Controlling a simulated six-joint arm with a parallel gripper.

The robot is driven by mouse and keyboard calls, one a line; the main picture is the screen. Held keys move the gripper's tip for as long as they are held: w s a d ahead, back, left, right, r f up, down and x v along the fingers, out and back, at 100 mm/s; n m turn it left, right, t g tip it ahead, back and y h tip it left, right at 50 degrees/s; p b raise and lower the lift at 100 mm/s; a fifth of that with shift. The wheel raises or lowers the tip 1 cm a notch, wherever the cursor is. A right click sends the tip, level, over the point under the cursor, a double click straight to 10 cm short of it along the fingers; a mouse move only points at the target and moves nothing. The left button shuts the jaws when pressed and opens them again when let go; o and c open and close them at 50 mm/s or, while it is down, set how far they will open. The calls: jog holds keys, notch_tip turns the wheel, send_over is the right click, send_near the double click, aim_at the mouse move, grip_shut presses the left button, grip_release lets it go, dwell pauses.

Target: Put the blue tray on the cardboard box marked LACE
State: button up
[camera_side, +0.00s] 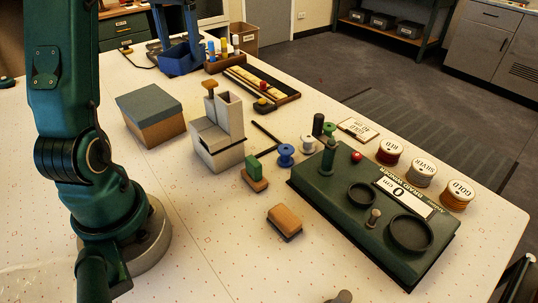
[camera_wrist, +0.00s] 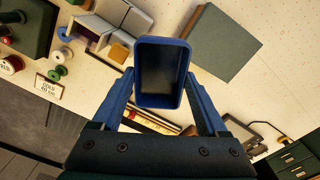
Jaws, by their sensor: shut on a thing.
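My gripper (camera_side: 178,42) is shut on the blue tray (camera_side: 181,63), near the top of the side view. In the wrist view the tray (camera_wrist: 162,72) sits between the two blue fingers of my gripper (camera_wrist: 162,98), its open side towards the camera; it looks empty. A brown cardboard box (camera_side: 246,42) with a small pale label stands to the right of the tray in the side view; I cannot read the label. Another cardboard-coloured box with a grey-green lid (camera_side: 150,100) stands nearer, left of the grey blocks. Its lid (camera_wrist: 208,42) also shows in the wrist view. I see no legible LACE marking.
A small brown block (camera_side: 285,221) lies in front.

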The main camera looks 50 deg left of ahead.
jog(key=s+a+f+n, duration=0.2)
jog(key=s+a+n, duration=0.1)
jog(key=s+a, duration=0.2)
send_over(166, 106)
jog(key=shift+f, duration=3.95)
jog(key=shift+f, duration=0.1)
jog(key=o, duration=1.3)
jog(key=shift+c, duration=0.2)
